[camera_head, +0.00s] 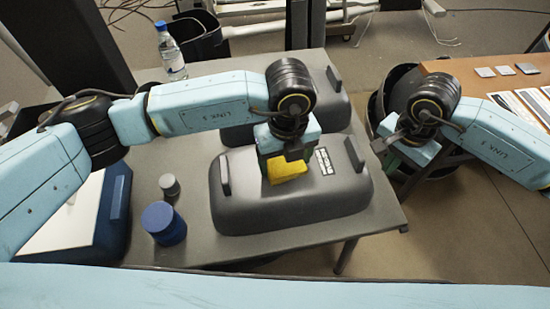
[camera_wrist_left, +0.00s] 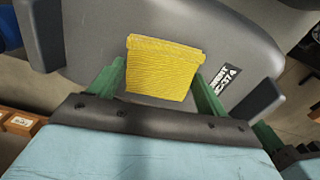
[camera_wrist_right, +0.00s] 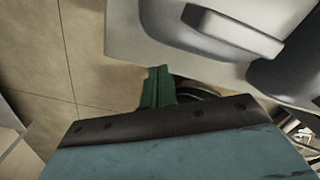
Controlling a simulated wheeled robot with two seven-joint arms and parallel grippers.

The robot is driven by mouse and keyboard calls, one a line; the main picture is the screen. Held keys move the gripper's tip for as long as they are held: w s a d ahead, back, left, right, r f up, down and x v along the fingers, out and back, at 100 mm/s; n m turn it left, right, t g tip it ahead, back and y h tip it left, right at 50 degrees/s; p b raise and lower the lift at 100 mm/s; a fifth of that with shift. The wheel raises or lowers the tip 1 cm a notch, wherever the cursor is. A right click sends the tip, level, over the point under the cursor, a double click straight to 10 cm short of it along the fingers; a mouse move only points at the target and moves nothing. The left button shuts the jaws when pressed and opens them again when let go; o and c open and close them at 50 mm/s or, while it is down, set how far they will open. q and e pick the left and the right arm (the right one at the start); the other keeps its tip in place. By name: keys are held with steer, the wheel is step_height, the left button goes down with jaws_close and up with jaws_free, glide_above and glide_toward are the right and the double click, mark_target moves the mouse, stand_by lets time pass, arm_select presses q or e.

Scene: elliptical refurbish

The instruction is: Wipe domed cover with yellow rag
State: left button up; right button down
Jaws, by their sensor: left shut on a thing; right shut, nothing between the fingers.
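The yellow rag (camera_head: 286,168) is between the fingers of my left gripper (camera_head: 284,152), which is shut on it. In the left wrist view the rag (camera_wrist_left: 163,68) sits between the green fingers, over the grey domed cover (camera_wrist_left: 110,25). In the head view the domed cover (camera_head: 300,205) lies on the grey table, with a handle at each end and a black-and-white label. The rag is at the middle of its top and appears to touch it. My right gripper (camera_head: 391,160) is shut and empty, off the table's right side. Its green fingers (camera_wrist_right: 158,88) are together in the right wrist view.
A second grey cover (camera_head: 335,103) lies behind the first, partly hidden by my left arm. A bottle (camera_head: 171,55) stands at the back left. A wooden table (camera_head: 475,72) is at right.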

mark_target(319, 163)
arm_select(q)
steer(key=shift+w+d, duration=0.3)
steer(key=shift+d, duration=0.95)
steer(key=shift+w+d, duration=0.25)
steer(key=shift+d, duration=1)
steer(key=shift+w+d, duration=0.3)
steer(key=shift+d, duration=0.95)
steer(key=shift+r, duration=0.1)
steer(key=shift+r, duration=0.1)
steer(key=shift+r, duration=2.9)
arm_select(e)
steer(key=shift+r, duration=0.1)
arm_select(q)
step_height(319, 163, up, 3)
steer(key=p, duration=0.3)
arm_select(e)
step_height(319, 163, up, 6)
steer(key=shift+f, duration=0.1)
